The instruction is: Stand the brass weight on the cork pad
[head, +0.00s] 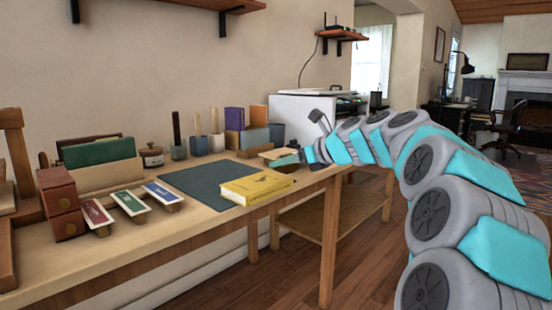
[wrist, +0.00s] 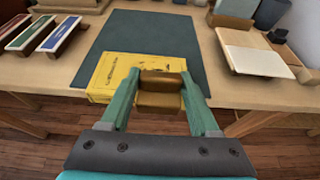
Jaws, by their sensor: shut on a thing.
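The brass weight (wrist: 160,82) is a brownish-gold block between the two green fingers of my gripper (wrist: 159,88) in the wrist view. My gripper is shut on it and holds it in front of the yellow book, near the table's front edge. In the head view my gripper (head: 288,159) is at the right end of the table, and the weight cannot be made out. A flat board with a white part and a tan part (wrist: 257,62) lies to the right in the wrist view. The tan part may be the cork pad; I cannot tell for sure.
A yellow book (head: 257,186) lies on a dark green mat (head: 200,180). Colored labelled blocks (head: 130,203), a brown drawer box (head: 60,202) and a file holder (head: 100,165) stand to the left. Cups and a book row (head: 245,138) line the back.

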